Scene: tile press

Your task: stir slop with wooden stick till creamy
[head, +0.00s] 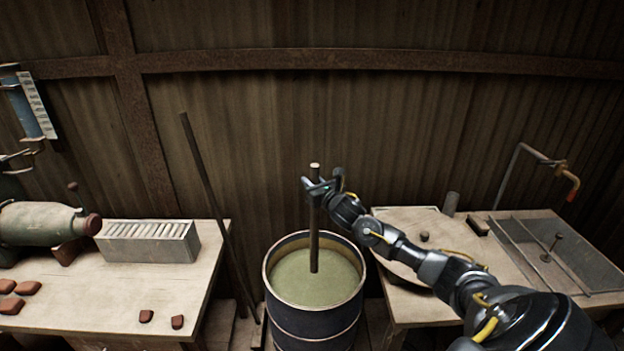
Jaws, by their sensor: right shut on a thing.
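A dark drum (313,325) stands on the floor between two tables. Greenish, smooth-looking slop (300,282) fills it to a little below the rim. My right arm reaches in from the lower right. My left gripper is not in view.
A long dark rod (205,190) leans beside the left table (120,290), which holds a metal box of tiles (148,241), reddish pieces and a green machine (40,222). The right table (410,305) holds a round board and a sink (560,255) with a tap.

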